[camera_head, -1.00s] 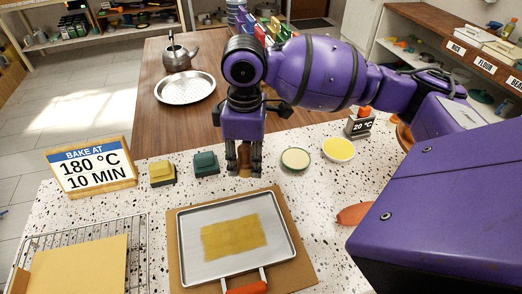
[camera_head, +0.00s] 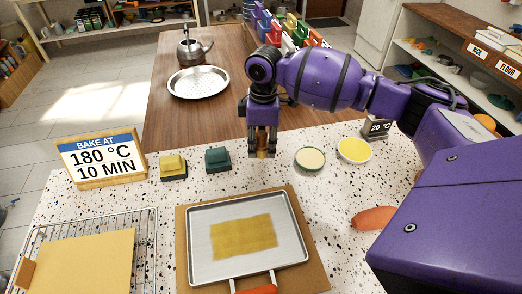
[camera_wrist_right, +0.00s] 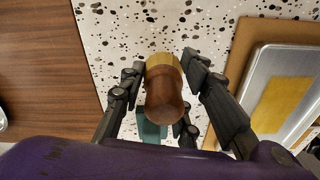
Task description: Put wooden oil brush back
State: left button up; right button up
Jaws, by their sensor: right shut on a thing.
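My right gripper (camera_head: 262,147) is shut on the wooden oil brush (camera_head: 262,154), above the speckled counter behind the baking tray. In the right wrist view the brush (camera_wrist_right: 164,92) shows a round dark-brown handle end and a lighter band below, between the fingers (camera_wrist_right: 165,85) of the gripper. The gripper points down and the brush looks upright. Whether the brush touches the counter is unclear. The bowl of pale cream (camera_head: 310,159) and the bowl of yellow liquid (camera_head: 354,149) stand to its right. My left gripper is not in view.
A tray (camera_head: 205,272) with a yellow oiled patch lies on a brown board. Yellow (camera_head: 173,166) and teal (camera_head: 218,158) blocks stand left of the gripper. A bake sign (camera_head: 100,160), wire rack (camera_head: 148,270) and orange-red object (camera_head: 369,219) are nearby. A wooden table with a perforated pan (camera_head: 198,82) lies behind.

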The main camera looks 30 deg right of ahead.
aim_at(262, 151)
jog(key=shift+w+d+f, duration=0.1)
jog(key=shift+w+f, duration=0.15)
jog(key=shift+f, duration=0.05)
jog(key=shift+w+d+f, duration=0.1)
jog(key=shift+w+f, duration=0.05)
jog(key=shift+f, duration=1.5)
jog(key=shift+f, duration=0.1)
jog(key=o, duration=1)
jog(key=shift+f, duration=0.1)
notch_tip(262, 151, up, 12)
jog(key=shift+d+r, duration=0.15)
jog(key=shift+r, duration=0.05)
